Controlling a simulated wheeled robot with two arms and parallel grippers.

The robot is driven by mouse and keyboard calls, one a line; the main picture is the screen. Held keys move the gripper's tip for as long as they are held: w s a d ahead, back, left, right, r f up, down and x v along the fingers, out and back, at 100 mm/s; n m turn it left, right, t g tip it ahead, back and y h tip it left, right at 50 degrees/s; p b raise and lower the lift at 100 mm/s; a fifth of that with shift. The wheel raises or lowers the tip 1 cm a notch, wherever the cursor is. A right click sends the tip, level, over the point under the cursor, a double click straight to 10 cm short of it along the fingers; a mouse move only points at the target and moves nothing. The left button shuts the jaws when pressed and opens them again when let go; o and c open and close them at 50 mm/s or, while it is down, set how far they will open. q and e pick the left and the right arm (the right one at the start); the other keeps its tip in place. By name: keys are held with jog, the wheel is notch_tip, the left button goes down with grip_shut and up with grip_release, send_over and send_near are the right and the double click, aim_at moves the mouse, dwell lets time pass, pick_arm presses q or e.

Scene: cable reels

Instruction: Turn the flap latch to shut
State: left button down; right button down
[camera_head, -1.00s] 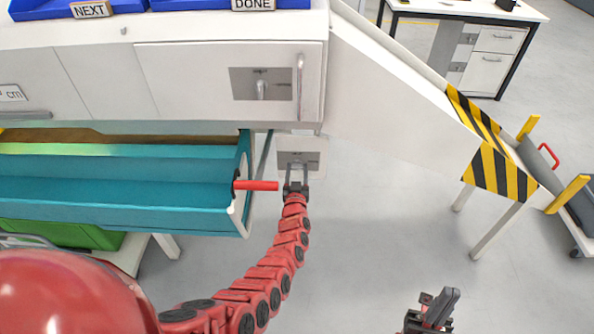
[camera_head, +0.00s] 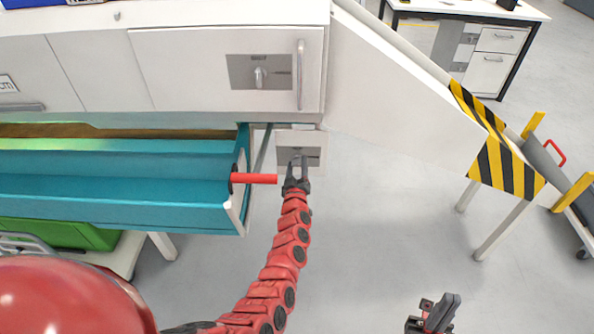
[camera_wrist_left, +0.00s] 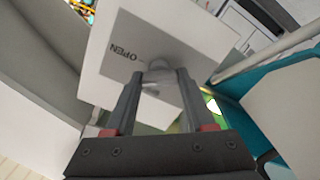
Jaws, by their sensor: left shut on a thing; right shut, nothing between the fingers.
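My left gripper (camera_head: 297,160) is at the small white flap (camera_head: 284,137) below the cabinet's right end. In the left wrist view its fingers (camera_wrist_left: 160,76) are shut on the flap latch (camera_wrist_left: 157,68), a rounded light-grey knob on a grey plate (camera_wrist_left: 120,52) marked OPEN. The fingers partly hide the knob, so its exact turn is hard to read. In the head view the fingers cover the latch. My right gripper (camera_head: 438,305) is shut and empty, low at the right over the floor.
A teal trough (camera_head: 110,190) with a red handle (camera_head: 254,178) stands close left of the left gripper. Above is a white cabinet door with another latch (camera_head: 260,77) and a bar handle (camera_head: 300,75). A white chute (camera_head: 400,100) with a striped end slopes right.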

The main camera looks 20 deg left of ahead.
pick_arm(q)
jog(key=shift+f+n+b, duration=0.1)
jog(key=shift+n+b, duration=3)
jog(key=shift+n, duration=2.5)
jog(key=shift+c, duration=1.3)
grip_release()
